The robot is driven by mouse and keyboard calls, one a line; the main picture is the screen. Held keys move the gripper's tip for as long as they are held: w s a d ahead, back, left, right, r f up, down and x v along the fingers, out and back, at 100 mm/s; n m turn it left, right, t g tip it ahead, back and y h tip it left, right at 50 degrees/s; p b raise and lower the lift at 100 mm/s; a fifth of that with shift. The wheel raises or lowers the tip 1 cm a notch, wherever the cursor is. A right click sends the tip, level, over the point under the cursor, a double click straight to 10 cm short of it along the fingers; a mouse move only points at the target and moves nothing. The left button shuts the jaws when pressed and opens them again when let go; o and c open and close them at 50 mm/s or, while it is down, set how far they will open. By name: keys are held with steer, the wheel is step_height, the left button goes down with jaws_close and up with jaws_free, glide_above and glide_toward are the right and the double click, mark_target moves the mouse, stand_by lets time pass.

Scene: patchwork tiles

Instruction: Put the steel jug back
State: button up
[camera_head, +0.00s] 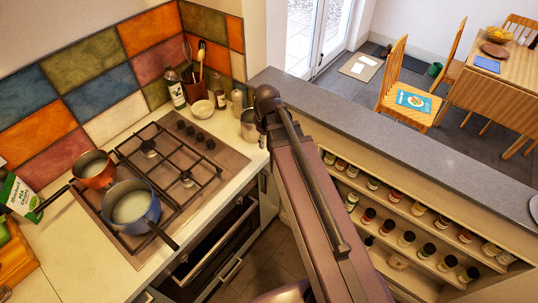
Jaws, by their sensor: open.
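A steel jug (248,126) stands on the pale worktop at the right end of the counter, near the corner with the grey ledge. My arm partly covers its right side. My gripper (261,119) is at the far end of my arm, close beside the jug's right side in the picture. It is open, small and dark here, and partly hidden by my own arm. I cannot tell whether its fingers touch the jug or are around it.
The gas hob (175,175) carries a blue pot (131,207) and a copper pan (94,170), handles sticking out. Bottles (176,92), a utensil holder (193,90) and bowls (202,109) crowd the jug's left. A grey ledge (400,150) and spice shelves (410,225) lie right.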

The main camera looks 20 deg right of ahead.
steer(key=s+m, duration=0.5)
steer(key=s, duration=0.1)
steer(key=shift+s+a+m, duration=0.2)
steer(key=shift+a+m, duration=0.2)
